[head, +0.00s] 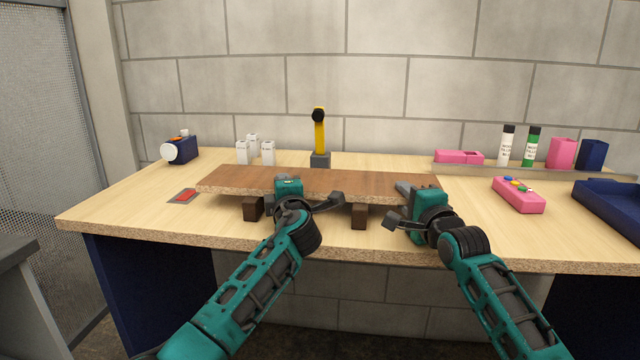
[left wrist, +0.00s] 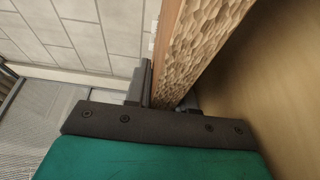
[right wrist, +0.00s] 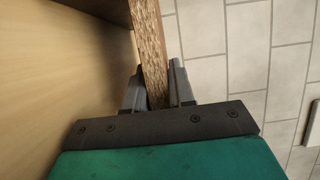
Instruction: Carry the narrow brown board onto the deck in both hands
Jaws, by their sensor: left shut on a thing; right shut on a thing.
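The narrow brown board (head: 240,180) lies level across the workbench, its rough chipboard edge facing me. My left gripper (head: 289,184) is shut on its front edge near the middle; in the left wrist view the board (left wrist: 205,40) stands between the fingers. My right gripper (head: 408,190) is shut on the board close to its right end; in the right wrist view the rough edge (right wrist: 149,50) runs between the fingers. Two dark brown blocks (head: 253,208) (head: 359,215) show under the board. I cannot tell whether the board touches them. Nothing is clearly marked as the deck.
Behind the board stand a yellow tool on a grey base (head: 320,140) and several small white boxes (head: 267,152). A pink box with buttons (head: 518,196) and a navy tray (head: 612,212) are at right. The bench's left front is clear.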

